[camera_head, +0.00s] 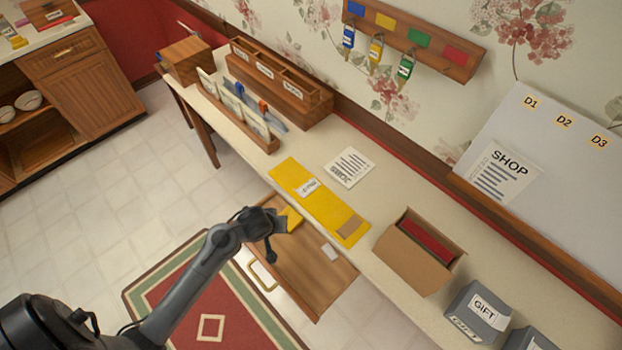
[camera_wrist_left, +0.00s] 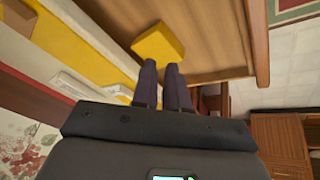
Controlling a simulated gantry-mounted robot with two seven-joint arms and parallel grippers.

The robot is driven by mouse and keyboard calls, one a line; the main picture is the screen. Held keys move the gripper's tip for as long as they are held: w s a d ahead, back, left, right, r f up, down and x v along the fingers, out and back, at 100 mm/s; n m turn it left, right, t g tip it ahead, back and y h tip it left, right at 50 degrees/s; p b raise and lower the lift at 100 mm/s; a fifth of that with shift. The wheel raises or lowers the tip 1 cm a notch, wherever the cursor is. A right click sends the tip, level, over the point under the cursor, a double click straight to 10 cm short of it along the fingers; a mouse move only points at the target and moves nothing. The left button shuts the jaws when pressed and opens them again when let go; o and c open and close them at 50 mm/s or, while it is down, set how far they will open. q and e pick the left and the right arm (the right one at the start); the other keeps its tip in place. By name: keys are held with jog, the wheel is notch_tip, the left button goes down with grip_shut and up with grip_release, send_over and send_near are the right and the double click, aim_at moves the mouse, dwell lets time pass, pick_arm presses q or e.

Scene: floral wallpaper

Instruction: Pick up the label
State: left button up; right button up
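The drawer (camera_head: 312,283) under the counter is pulled open. A small white label-like piece (camera_head: 329,252) lies inside it. A yellow block (camera_head: 291,218) is at the drawer's back left corner, and it also shows in the left wrist view (camera_wrist_left: 158,43). My left gripper (camera_head: 270,222) is over the drawer beside the yellow block. Another white label (camera_head: 307,187) lies on the yellow strip (camera_head: 335,210) on the counter. Which label is meant is unclear. My right gripper is not in view.
On the counter stand a wooden sorter (camera_head: 278,88), a printed card (camera_head: 349,167), an open cardboard box (camera_head: 417,252) and a grey GIFT box (camera_head: 477,311). A key rack (camera_head: 415,38) hangs on the wall. A red rug (camera_head: 213,300) lies on the floor.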

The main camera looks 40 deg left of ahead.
aim_at(296, 191)
pick_arm(q)
jog(key=w+a+r+n+h+p, duration=0.2)
jog(key=w+a+r+n+p, duration=0.3)
jog(key=w+r+n+p, duration=0.3)
jog(key=shift+n+t, duration=0.3)
jog(key=shift+b+x, duration=1.2)
jog(key=shift+x, duration=4.45)
jog(key=shift+w+r, duration=0.1)
jog(key=shift+w, duration=0.1)
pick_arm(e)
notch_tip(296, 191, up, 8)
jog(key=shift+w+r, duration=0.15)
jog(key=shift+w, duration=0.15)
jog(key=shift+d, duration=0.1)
pick_arm(q)
grip_shut()
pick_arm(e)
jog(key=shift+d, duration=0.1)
